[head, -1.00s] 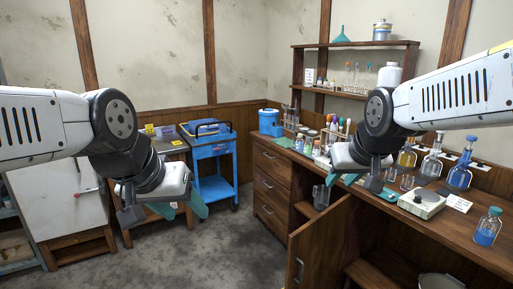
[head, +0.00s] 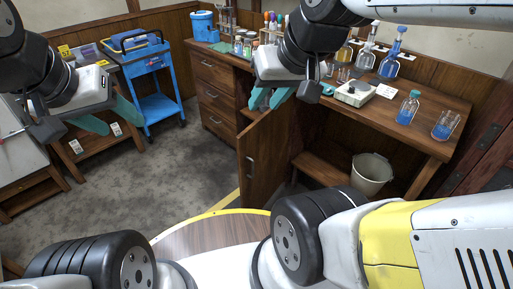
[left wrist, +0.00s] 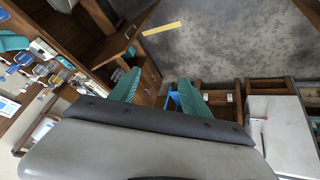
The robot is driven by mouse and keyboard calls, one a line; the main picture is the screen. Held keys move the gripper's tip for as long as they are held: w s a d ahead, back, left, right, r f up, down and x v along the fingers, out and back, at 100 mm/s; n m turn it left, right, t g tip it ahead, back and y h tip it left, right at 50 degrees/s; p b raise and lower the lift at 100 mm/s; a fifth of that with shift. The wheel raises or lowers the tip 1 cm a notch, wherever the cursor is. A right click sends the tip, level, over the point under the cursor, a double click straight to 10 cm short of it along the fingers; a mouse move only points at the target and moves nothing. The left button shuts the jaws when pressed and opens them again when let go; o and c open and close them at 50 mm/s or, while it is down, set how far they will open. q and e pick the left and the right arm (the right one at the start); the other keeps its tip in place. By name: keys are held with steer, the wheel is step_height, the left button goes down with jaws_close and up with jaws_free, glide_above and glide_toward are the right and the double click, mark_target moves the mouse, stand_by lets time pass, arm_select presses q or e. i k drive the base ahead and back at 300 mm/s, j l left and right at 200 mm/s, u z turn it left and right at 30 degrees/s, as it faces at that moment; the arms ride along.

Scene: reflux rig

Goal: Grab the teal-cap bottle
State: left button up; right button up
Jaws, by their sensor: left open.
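The teal-cap bottle (head: 408,107) is a clear bottle with blue liquid and a teal cap. It stands upright on the wooden bench at the right in the head view, with nothing touching it. My left gripper (head: 110,116) is open and empty at the far left, well away from the bottle; its two teal fingers also show apart in the left wrist view (left wrist: 157,88). My right gripper (head: 270,98) hangs in front of the bench, left of the bottle. Its teal fingers look apart, with nothing between them. I cannot make out the bottle in the left wrist view.
An open beaker with blue liquid (head: 446,125) stands right of the bottle. A white scale device (head: 353,93) and several flasks (head: 390,65) are to its left. An open cabinet door (head: 262,160) juts out below.

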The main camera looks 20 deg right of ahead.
mark_target(409, 107)
steer(key=z, duration=1.9)
steer(key=i+j, duration=0.1)
steer(key=i, duration=0.5)
steer(key=i+j+z, duration=0.1)
steer(key=i, duration=0.55)
